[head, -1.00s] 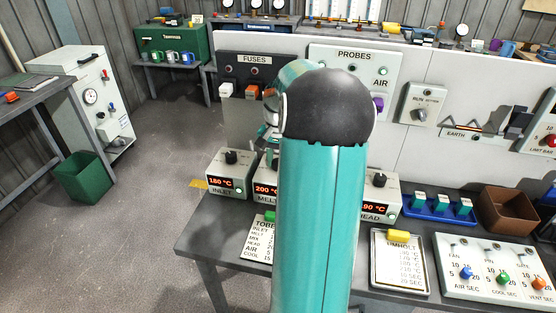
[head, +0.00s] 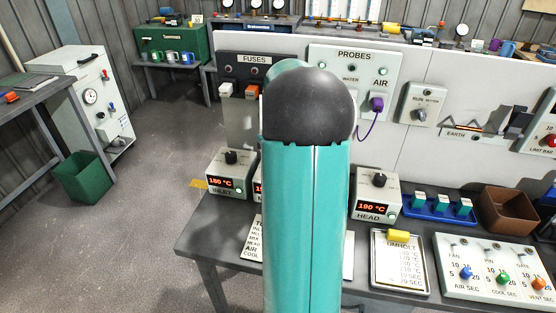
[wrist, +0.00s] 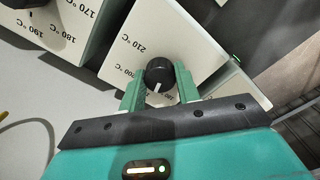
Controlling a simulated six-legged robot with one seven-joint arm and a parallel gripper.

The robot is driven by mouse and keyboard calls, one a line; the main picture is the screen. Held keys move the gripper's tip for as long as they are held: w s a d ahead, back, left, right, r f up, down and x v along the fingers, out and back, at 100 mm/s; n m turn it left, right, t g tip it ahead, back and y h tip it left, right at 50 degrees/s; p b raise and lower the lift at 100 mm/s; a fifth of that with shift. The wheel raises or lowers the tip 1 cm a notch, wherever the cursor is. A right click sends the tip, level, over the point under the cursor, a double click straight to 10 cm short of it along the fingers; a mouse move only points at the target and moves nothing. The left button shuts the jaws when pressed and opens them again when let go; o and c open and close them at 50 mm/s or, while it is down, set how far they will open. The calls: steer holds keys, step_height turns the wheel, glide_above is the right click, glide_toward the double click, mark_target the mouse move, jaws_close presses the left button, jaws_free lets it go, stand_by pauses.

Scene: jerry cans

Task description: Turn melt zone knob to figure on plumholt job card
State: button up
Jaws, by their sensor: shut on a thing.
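In the wrist view my gripper (wrist: 160,84) has its two green fingers on either side of a black knob (wrist: 160,72) with a white pointer line. The knob's white top is marked 200 °C and 210 °C; another figure is partly covered. My arm hides this grip in the head view, so I cannot tell there which box it is. Only a sliver of the melt box (head: 257,188) shows left of my arm. The Plumholt card (head: 400,270) lies in a tray on the bench, with a yellow clip over part of its heading; its figures are too small to read.
The inlet box (head: 229,175) stands left of my arm and the head box (head: 376,196) right of it. A second card (head: 250,240) is partly behind my arm. Blue rack (head: 438,208), brown bin (head: 507,210) and a timer panel (head: 495,268) fill the bench's right.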

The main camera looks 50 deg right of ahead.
steer(key=n, duration=0.4)
steer(key=shift+r+n, duration=0.1)
steer(key=shift+n, duration=0.2)
steer(key=n, duration=0.3)
steer(key=shift+n, duration=0.3)
steer(key=n, duration=0.4)
steer(key=shift+n, duration=2.2)
steer(key=o, duration=1)
